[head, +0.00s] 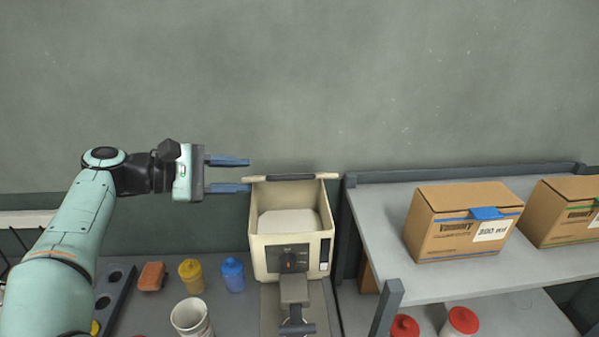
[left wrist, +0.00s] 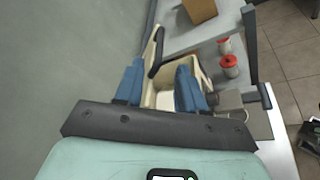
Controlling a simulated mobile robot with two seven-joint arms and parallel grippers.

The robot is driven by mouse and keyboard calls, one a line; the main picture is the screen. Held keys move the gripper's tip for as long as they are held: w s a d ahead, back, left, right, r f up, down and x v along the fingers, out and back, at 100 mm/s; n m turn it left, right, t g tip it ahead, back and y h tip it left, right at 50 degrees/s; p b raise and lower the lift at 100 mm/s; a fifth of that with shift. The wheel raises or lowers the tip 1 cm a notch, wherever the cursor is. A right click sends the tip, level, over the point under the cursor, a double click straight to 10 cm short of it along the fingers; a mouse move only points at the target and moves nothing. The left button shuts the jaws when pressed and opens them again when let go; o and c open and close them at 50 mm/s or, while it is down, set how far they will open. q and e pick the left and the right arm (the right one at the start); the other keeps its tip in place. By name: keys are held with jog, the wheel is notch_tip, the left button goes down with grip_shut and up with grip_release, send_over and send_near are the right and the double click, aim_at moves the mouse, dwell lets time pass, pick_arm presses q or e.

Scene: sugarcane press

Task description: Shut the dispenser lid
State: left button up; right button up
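The lid (head: 291,178), seen nearly edge-on with a dark strip, stands raised at the back of the dispenser. My left gripper (head: 229,175) is open and empty, with its blue fingers pointing right, beside the lid's left end. In the left wrist view, the dispenser (left wrist: 165,98) and the lid's dark strip (left wrist: 155,52) show between and beyond the open fingers. My right gripper is not in view.
A grey shelf (head: 390,205) with cardboard boxes (head: 462,222) stands close on the right. Red-capped jars (head: 462,321) are below it. A yellow bottle (head: 191,275), a blue bottle (head: 232,274) and a white cup (head: 191,318) stand left of the dispenser. The wall is behind.

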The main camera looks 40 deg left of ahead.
aim_at(286, 177)
pick_arm(q)
jog(key=x, duration=1.2)
jog(key=shift+p, duration=0.3)
grip_shut()
